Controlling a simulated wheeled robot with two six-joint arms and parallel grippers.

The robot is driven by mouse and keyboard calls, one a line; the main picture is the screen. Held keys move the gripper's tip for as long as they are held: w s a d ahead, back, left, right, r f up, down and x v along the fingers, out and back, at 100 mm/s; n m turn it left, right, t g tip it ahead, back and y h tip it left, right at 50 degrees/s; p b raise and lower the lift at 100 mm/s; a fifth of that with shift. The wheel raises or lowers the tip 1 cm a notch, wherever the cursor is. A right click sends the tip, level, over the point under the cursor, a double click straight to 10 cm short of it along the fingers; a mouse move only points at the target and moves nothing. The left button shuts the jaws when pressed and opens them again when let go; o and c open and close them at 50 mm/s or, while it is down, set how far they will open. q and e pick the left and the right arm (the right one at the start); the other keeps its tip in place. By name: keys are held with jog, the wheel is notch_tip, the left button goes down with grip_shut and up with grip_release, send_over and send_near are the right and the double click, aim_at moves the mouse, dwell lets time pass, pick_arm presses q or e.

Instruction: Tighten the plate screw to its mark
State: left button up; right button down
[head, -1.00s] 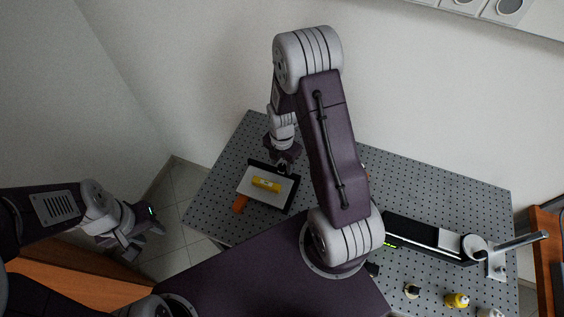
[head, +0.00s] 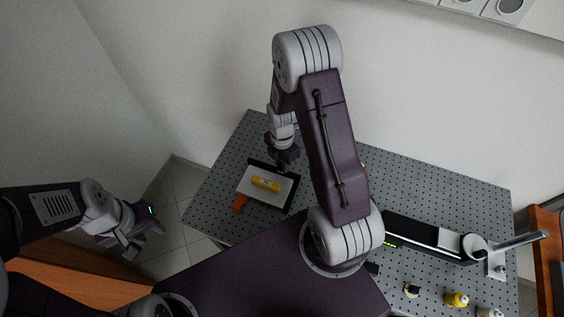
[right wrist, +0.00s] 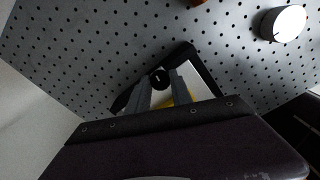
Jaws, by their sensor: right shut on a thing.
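A white plate (head: 254,195) in a black frame lies on the perforated grey table, with a yellow bar (head: 265,183) on top. My right gripper (head: 281,165) points down at the plate's far edge. In the right wrist view, a round black screw knob (right wrist: 160,77) sits between the two grey fingertips of my right gripper (right wrist: 160,86), which are shut on it. The plate corner (right wrist: 198,84) and part of the yellow bar (right wrist: 181,98) show behind the fingers. The screw's mark cannot be made out. My left gripper (head: 144,240) is off the table's left side, empty, its fingers apart.
A long black and white rail (head: 425,237) with a metal post (head: 520,241) stands at the right. A yellow bottle (head: 456,300) and small items are near the front right. The back of the table is mostly clear.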

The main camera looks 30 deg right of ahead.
jog(key=m, duration=0.4)
jog(key=shift+m, duration=0.3)
jog(key=m, duration=0.3)
jog(key=shift+r+m, duration=0.1)
jog(key=shift+m, duration=0.2)
jog(key=m, duration=0.4)
jog(key=shift+m, duration=0.3)
jog(key=m, duration=0.3)
jog(key=shift+w+m, duration=0.1)
jog(key=shift+m, duration=0.2)
jog(key=m, duration=1.2)
jog(key=shift+a+m+p, duration=0.1)
jog(key=shift+m+p, duration=0.2)
jog(key=shift+m, duration=2)
